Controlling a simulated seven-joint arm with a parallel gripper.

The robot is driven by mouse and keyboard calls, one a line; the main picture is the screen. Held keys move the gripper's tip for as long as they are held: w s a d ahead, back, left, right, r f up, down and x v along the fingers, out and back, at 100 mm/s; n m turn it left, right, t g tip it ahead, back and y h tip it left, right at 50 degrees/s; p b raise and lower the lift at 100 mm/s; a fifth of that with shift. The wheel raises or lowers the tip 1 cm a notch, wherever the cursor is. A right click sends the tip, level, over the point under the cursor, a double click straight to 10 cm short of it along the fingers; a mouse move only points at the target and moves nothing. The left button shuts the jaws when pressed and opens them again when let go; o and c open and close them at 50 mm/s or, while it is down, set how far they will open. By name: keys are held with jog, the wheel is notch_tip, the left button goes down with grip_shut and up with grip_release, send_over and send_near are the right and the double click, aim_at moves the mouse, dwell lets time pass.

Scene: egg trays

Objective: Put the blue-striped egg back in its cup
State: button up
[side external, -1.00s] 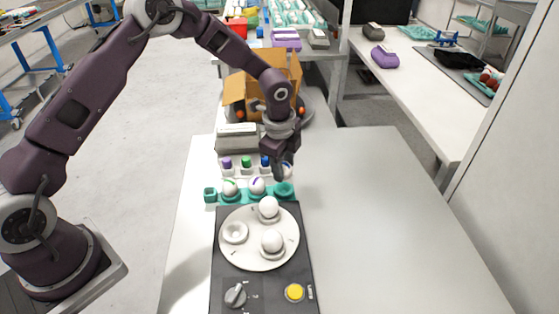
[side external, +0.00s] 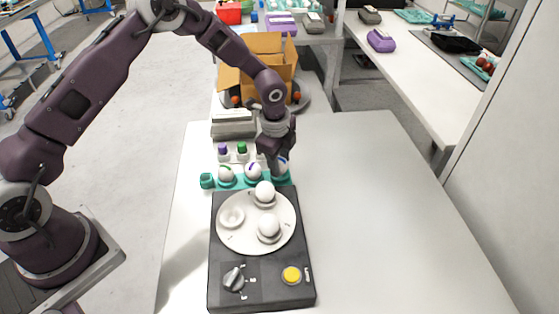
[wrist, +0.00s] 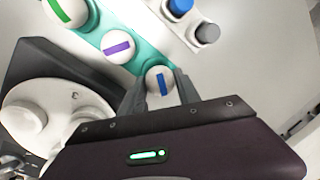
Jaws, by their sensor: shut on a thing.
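The blue-striped egg (wrist: 161,84) is white with a blue band. It sits between the two fingers of my gripper (wrist: 160,92), which is shut on it. In the side external view the egg (side external: 282,166) is at the right end of the teal egg tray (side external: 240,184), at or just over the right cup. My gripper (side external: 277,168) points down over that end. The fingers and egg hide the cup, so I cannot tell whether the egg touches it. A green-striped egg (side external: 226,174) and a purple-striped egg (side external: 253,171) sit in the other cups.
In front is a dark box (side external: 265,262) with a round white plate (side external: 283,232) holding two white eggs and an empty cup. It has a knob and a yellow button. Behind the tray stand coloured-capped pots (side external: 242,151). The table to the right is clear.

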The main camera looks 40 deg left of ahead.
jog(key=shift+f, duration=0.6)
dwell(0.7)
dwell(0.3)
jog(key=o, duration=0.9)
jog(key=shift+r, duration=0.1)
jog(key=r, duration=0.4)
jog(key=s+r, duration=0.1)
jog(key=r, duration=0.1)
jog(key=shift+d+r, duration=0.15)
jog(key=shift+r, duration=0.25)
notch_tip(320, 180, up, 7)
jog(key=shift+r, duration=0.1)
